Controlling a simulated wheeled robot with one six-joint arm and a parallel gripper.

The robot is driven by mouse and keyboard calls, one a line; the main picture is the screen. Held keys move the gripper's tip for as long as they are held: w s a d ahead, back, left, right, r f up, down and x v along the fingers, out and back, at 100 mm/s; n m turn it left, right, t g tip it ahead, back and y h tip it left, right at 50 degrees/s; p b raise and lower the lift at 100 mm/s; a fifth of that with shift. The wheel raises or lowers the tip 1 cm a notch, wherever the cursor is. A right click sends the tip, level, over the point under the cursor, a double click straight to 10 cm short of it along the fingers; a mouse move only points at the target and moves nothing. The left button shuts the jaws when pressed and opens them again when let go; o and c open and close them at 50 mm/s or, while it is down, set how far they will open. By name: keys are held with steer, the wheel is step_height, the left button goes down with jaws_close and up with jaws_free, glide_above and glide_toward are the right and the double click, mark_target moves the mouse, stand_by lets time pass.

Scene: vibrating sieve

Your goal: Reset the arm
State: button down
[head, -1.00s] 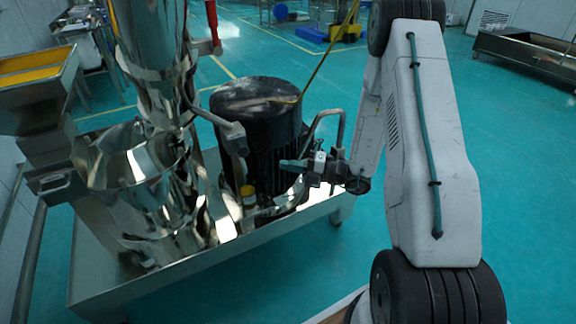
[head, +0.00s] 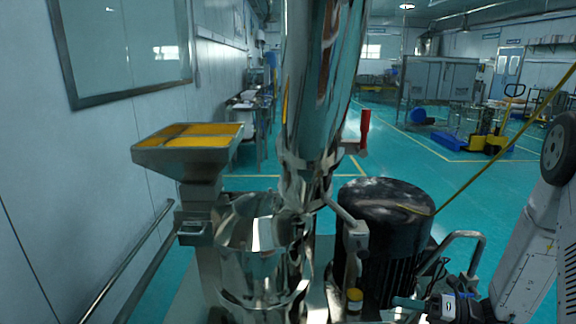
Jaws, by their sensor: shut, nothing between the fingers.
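My gripper (head: 412,304) shows low in the head view, right of centre, in front of the black ribbed motor (head: 386,230). Its fingers point left and look shut, with nothing between them. My arm rises from it to the right edge, where most of it is cut off. The polished steel sieve machine (head: 262,250) with its tall column stands left of the gripper. A gap between gripper and motor cannot be judged from this view.
A hopper with yellow contents (head: 190,150) sits left of the column. A red handle (head: 365,130) juts from the column, and a bent metal handle (head: 470,240) rises beside the motor. A wall and rail (head: 125,265) bound the left. Open green floor lies behind.

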steer(key=s+a+r+n+g+h, duration=0.1)
steer(key=s+r+n+g+h, duration=0.1)
steer(key=s+r+n+h, duration=0.6)
steer(key=s+a+r+n+g+h, duration=0.2)
steer(key=s+r+n+h, duration=0.5)
steer(key=s+r+n, duration=1)
steer(key=n+g, duration=0.1)
steer(key=n, duration=0.8)
steer(key=shift+s+h, duration=0.2)
steer(key=shift+h, duration=0.2)
